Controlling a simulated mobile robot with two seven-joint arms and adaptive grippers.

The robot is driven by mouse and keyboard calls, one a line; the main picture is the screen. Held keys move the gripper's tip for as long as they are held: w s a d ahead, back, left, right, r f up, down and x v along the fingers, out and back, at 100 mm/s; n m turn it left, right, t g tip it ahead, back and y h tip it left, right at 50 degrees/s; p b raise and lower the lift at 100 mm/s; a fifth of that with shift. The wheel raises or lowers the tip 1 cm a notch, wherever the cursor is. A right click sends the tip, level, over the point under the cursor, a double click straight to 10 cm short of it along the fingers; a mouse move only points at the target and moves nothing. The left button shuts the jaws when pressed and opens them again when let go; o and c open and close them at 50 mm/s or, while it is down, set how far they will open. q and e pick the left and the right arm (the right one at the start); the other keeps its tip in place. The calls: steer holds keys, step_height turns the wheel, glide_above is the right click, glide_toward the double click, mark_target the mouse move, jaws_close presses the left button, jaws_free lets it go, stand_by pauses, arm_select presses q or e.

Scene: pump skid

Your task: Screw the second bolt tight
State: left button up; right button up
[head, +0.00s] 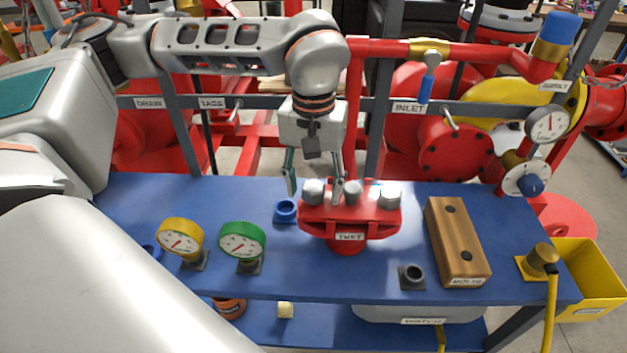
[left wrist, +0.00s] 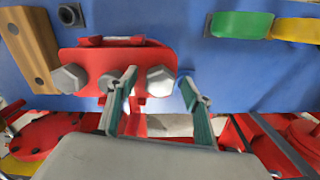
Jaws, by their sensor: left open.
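The red flange labelled INLET (head: 349,222) holds three grey hex-headed bolts in a row: a left bolt (head: 313,191), a middle bolt (head: 351,190) and a right bolt (head: 389,197). My left gripper (head: 314,197) points down and is open, one finger on each side of the left bolt. In the left wrist view the row is reversed: the left bolt (left wrist: 161,80) shows between the spread fingers. There one finger partly covers the middle bolt (left wrist: 111,81). I cannot tell whether a finger touches a bolt. My right gripper is not in view.
The wooden BOLTS block (head: 456,240) has two empty-looking holes. Yellow (head: 180,238) and green (head: 242,240) gauges stand left of the flange on the blue bench (head: 310,277). A blue ring (head: 286,208) lies beside the flange. The red pipe (head: 390,48) runs behind.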

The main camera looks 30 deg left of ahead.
arm_select(q)
steer(key=c, duration=1.2)
